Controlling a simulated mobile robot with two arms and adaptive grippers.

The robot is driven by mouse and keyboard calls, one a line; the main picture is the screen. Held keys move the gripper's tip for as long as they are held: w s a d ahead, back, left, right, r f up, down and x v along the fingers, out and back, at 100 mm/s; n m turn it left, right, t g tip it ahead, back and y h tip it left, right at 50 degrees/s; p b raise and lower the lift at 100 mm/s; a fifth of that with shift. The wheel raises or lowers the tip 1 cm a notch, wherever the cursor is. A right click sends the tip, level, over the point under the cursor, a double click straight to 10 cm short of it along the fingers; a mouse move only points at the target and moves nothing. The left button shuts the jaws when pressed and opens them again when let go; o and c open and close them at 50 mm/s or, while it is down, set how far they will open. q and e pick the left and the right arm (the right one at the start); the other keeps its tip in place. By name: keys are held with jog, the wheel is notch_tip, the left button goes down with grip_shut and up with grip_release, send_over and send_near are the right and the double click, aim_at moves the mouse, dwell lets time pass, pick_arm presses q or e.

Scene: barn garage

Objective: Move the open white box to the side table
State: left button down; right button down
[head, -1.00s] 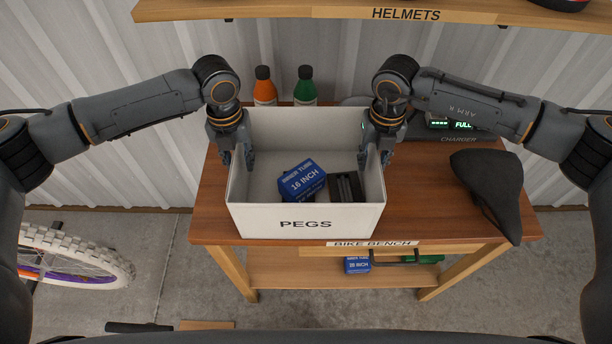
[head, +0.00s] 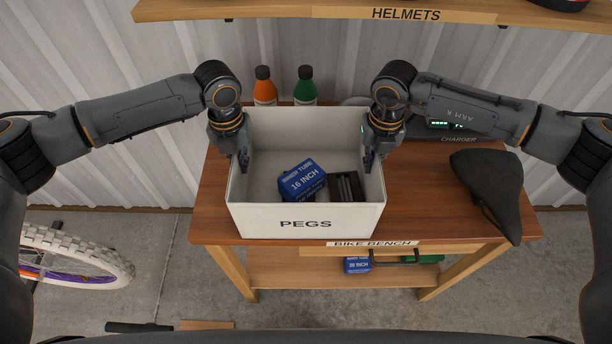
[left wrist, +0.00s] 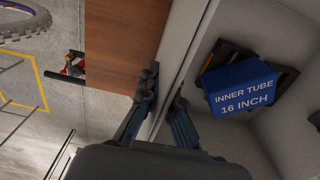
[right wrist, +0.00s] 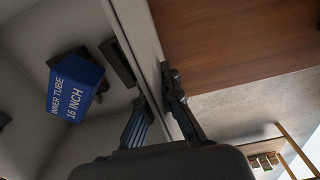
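The open white box (head: 258,221), marked PEGS, stands upright on the bike bench. Inside it lie a blue inner tube box (head: 303,181) marked 16 INCH and dark blocky items (head: 346,187). My left gripper (head: 241,158) is at the box's left wall; the left wrist view (left wrist: 164,92) shows one finger outside the wall and one inside, closed on it. My right gripper (head: 371,160) straddles the right wall likewise, as the right wrist view (right wrist: 154,92) shows. The side table cannot be made out for certain in these views.
The bike bench (head: 215,205) also carries an orange bottle (head: 264,90), a green bottle (head: 305,88), a charger (head: 450,133) and a black saddle (head: 487,190). A helmet shelf (head: 330,10) hangs above. A bike wheel (head: 75,258) is at left.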

pick_arm(q)
jog(key=shift+r, duration=0.15)
pick_arm(e)
jog(key=shift+r, duration=0.15)
